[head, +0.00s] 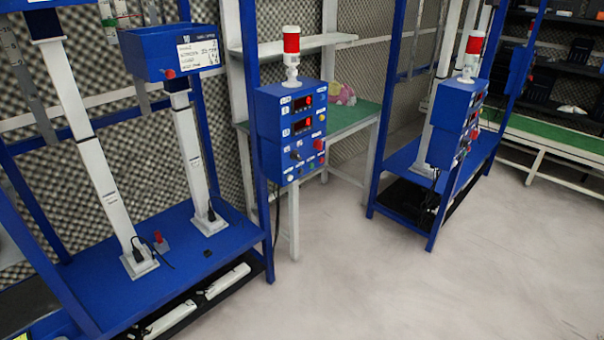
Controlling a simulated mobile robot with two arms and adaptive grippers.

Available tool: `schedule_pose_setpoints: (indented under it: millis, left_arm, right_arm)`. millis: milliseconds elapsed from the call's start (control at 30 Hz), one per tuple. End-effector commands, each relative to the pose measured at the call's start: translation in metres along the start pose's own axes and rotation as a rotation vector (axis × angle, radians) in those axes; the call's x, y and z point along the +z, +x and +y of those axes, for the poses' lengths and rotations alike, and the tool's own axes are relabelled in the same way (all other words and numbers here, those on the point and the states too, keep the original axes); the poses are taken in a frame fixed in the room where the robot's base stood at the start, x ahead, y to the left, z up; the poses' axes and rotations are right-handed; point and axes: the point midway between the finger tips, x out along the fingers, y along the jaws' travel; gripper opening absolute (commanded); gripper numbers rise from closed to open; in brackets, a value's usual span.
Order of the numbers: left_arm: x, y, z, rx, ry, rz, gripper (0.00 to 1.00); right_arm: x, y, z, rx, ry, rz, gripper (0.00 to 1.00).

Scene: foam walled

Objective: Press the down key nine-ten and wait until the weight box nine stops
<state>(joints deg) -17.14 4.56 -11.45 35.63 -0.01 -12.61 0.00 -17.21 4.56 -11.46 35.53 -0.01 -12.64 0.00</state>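A blue control box (289,134) with two red displays, small labels and several knobs and buttons is fixed to a blue frame post near the middle of the head view. A red and white signal lamp (291,56) stands on top of it. A second, similar control box (460,123) with its own lamp (472,51) is on the frame to the right. The labels are too small to read, so I cannot tell which is nine or nine-ten. Neither gripper is in view.
A blue rack base (205,247) carries white columns at the left. A green-topped table (345,117) with a pink item stands behind the nearer control box. Dark shelves are at the right. The pale floor (400,285) in front is clear.

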Motion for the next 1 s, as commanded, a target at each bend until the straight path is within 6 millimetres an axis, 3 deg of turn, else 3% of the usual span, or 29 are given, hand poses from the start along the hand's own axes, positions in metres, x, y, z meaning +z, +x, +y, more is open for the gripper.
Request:
schedule_pose_setpoints:
  millis: [33, 300, 1000]
  left_arm:
    - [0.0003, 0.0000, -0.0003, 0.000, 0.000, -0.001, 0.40]
    - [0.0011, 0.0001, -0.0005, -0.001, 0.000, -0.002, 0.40]
    - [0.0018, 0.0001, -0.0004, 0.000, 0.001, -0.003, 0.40]
  right_arm:
    - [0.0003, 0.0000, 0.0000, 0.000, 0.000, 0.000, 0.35]
    - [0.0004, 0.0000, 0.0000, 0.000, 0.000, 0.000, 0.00]
    - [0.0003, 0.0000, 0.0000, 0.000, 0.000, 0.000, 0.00]
